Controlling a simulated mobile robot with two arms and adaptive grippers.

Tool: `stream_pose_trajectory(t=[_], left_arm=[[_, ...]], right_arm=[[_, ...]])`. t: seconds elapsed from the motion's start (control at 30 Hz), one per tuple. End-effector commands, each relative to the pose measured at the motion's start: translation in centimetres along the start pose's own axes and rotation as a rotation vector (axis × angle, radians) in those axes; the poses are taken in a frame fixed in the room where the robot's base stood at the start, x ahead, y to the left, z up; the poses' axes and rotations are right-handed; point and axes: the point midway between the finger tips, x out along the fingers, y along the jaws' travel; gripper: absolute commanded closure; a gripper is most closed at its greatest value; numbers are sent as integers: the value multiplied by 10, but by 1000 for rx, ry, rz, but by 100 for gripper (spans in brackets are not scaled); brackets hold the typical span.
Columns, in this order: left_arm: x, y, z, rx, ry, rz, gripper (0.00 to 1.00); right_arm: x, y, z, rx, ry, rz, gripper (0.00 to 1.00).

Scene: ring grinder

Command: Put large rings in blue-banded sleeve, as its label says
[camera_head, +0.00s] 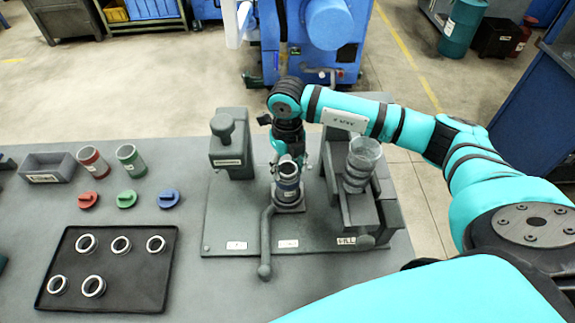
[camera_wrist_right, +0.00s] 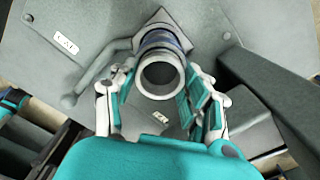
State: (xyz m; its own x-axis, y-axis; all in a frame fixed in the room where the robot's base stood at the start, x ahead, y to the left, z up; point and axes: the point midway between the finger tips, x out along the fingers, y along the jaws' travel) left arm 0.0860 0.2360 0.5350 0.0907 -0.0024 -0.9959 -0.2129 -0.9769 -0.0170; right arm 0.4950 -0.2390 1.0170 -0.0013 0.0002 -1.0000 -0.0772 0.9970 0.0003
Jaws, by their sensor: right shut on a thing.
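The blue-banded sleeve (camera_head: 289,187) stands upright in a holder on the grey fixture plate; its blue band (camera_wrist_right: 158,40) shows in the right wrist view. My right gripper (camera_head: 288,165) points down over it. It is shut on a light grey metal ring (camera_wrist_right: 161,76), with a finger on either side. The ring is at the sleeve's mouth; I cannot tell whether it is partly inside. Several more rings lie on a black tray (camera_head: 135,285) at the left. My left gripper is not in view in the head view.
A red-banded sleeve (camera_head: 93,162) and a green-banded sleeve (camera_head: 130,160) stand behind red, green and blue caps. A grey bin (camera_head: 48,167) is at far left. A lever (camera_head: 265,240) lies left of the holder.

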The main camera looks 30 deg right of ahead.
Motion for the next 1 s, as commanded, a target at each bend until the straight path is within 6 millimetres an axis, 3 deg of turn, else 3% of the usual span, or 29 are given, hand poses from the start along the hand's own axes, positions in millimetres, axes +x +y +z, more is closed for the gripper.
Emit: stream_pose_trajectory(t=[0.97, 1.0], left_arm=[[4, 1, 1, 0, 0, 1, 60], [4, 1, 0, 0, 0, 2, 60]], right_arm=[[0, 0, 0, 0, -1, 0, 88], [0, 0, 0, 0, -1, 0, 50]])
